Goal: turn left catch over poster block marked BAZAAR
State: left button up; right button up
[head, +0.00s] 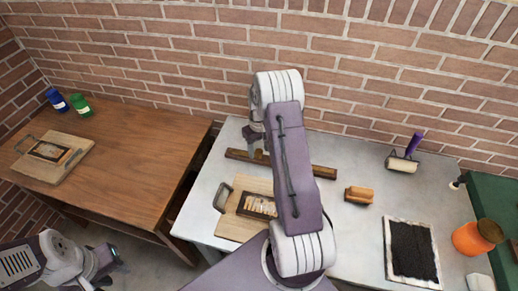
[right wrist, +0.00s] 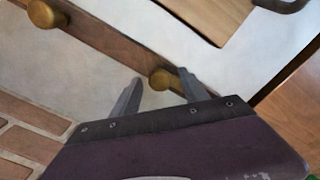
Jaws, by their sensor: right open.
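A type block in a dark frame (head: 257,206) lies on a pale board (head: 230,223) on the grey-white table; another framed block (head: 48,151) lies on a board on the brown table. I cannot read BAZAAR on either. A dark wooden rail (head: 325,172) lies behind the nearer board, partly hidden by my right arm. In the right wrist view the rail carries two round brass-coloured knobs (right wrist: 42,14), (right wrist: 160,79). My right gripper (right wrist: 160,75) is open, its fingertips either side of the second knob; contact is unclear. My left gripper (head: 116,262) is low at left, away from both tables.
A small wooden-backed brush (head: 358,195), a roller with purple handle (head: 404,161), a black inked slab (head: 411,252) and an orange jar (head: 477,237) stand to the right. Blue (head: 57,100) and green (head: 81,106) jars stand on the brown table. A brick wall closes the back.

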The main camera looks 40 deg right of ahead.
grip_shut()
dwell(1.3)
